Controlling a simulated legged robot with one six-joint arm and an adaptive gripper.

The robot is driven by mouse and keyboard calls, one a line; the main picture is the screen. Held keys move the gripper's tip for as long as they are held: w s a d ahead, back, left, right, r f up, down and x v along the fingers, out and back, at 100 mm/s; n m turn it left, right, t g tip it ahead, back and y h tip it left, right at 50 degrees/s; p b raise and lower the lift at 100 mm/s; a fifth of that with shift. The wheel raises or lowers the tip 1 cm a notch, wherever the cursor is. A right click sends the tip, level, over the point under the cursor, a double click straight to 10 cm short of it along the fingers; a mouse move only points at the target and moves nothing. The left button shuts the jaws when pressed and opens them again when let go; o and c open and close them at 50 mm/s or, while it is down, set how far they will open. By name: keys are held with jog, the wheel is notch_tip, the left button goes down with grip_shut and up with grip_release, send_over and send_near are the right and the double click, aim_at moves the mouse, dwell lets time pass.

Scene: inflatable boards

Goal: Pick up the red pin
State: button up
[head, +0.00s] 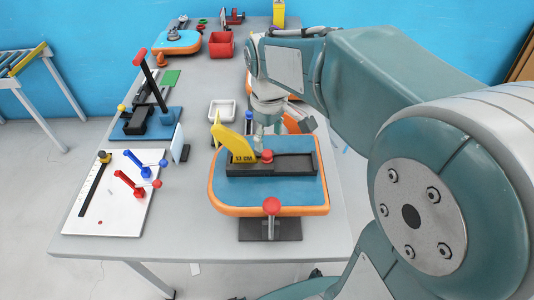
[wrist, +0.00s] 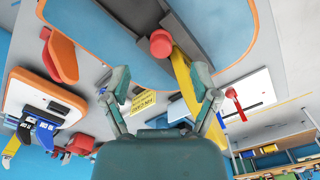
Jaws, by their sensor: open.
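The red pin (head: 267,156) stands on a black track (head: 290,166) that lies on a blue board with an orange rim (head: 225,211). A yellow piece marked "13 CM" (head: 238,146) stands beside the pin on its left. In the wrist view the red pin (wrist: 160,43) shows beyond my gripper (wrist: 160,80), whose two fingers are spread apart with nothing between them. In the head view my gripper (head: 263,138) is just behind and above the pin, and its fingertips are partly hard to make out. I cannot tell the exact gap to the pin.
A white tray (head: 222,111) stands behind the board. On the left are a white sheet (head: 120,205) with red and blue clamps, and a black-and-blue lever device (head: 150,122). Table's front left is clear.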

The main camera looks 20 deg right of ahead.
aim_at(266, 152)
jog(key=shift+a+f, duration=0.25)
jog(key=shift+f, duration=0.5)
jog(key=f, duration=0.4)
jog(key=shift+w+d+f, duration=0.1)
jog(key=shift+w+f, duration=0.1)
jog(key=c, duration=1)
